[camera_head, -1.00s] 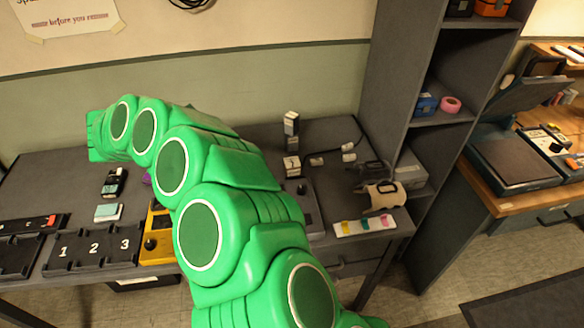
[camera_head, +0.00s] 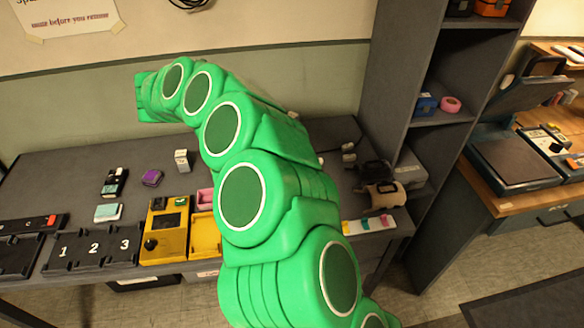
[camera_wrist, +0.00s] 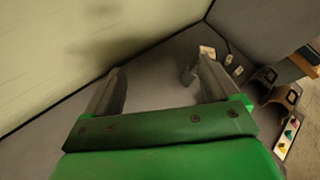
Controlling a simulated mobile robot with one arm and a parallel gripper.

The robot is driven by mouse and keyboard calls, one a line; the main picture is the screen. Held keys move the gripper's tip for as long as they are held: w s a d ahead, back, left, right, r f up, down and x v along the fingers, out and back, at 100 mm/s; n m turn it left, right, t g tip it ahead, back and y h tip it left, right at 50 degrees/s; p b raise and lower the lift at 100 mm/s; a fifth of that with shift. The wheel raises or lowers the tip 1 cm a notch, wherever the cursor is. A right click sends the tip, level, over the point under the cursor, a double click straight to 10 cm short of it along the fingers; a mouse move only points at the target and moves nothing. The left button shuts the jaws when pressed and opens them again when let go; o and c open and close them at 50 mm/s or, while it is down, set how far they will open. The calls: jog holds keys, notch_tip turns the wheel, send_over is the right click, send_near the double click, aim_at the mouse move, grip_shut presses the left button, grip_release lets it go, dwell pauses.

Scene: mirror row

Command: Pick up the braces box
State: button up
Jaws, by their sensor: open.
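I cannot read any label, so I cannot tell which box is the braces box. In the head view a small white and dark box (camera_head: 182,160) stands upright on the bench, left of my arm. A black box (camera_head: 115,182), a teal-topped box (camera_head: 107,212) and a purple item (camera_head: 152,177) lie nearby. My gripper (camera_wrist: 158,80) is open in the wrist view, above the bench near the wall. A small blurred grey object (camera_wrist: 187,76) shows beside the right finger; I cannot tell what it is. My arm hides the middle of the bench.
A numbered black tray (camera_head: 95,247) and a yellow device (camera_head: 165,230) line the front edge. Dark and tan holders (camera_head: 382,195) and a strip with coloured tabs (camera_head: 368,224) are at the right end. A grey shelf unit (camera_head: 400,90) rises on the right.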

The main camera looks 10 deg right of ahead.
jog(key=w+d+r+n+t+y, duration=0.2)
jog(key=w+d+n+y, duration=0.35)
jog(key=n, duration=0.85)
jog(key=w+d+r+n+t+y, duration=0.25)
jog(key=w+n+y, duration=0.55)
jog(key=n, duration=0.7)
jog(key=s+d+f+n+g+y, duration=0.2)
jog(key=s+d+n+g+y, duration=0.4)
jog(key=s+n, duration=0.7)
jog(key=s+d+f+n+g+y, duration=0.25)
jog(key=s+d+n+g, duration=0.4)
jog(key=s+n, duration=0.7)
jog(key=shift+n+t+h, duration=0.5)
jog(key=shift+n+t, duration=0.15)
jog(key=shift+t, duration=0.15)
jog(key=shift+w+d+f, duration=0.15)
jog(key=shift+w+f, duration=0.2)
jog(key=shift+f, duration=2.25)
jog(key=shift+w+d+f, duration=0.15)
jog(key=shift+w+f, duration=0.2)
jog(key=shift+f, duration=2.2)
jog(key=shift+w+d+f, duration=0.15)
jog(key=shift+w+f, duration=0.2)
jog(key=shift+f, duration=2.25)
notch_tip(320, 180, down, 3)
jog(key=shift+r, duration=0.15)
jog(key=shift+x, duration=1.1)
jog(key=shift+w+a+f, duration=0.1)
jog(key=shift+a+f, duration=0.1)
jog(key=shift+a, duration=0.15)
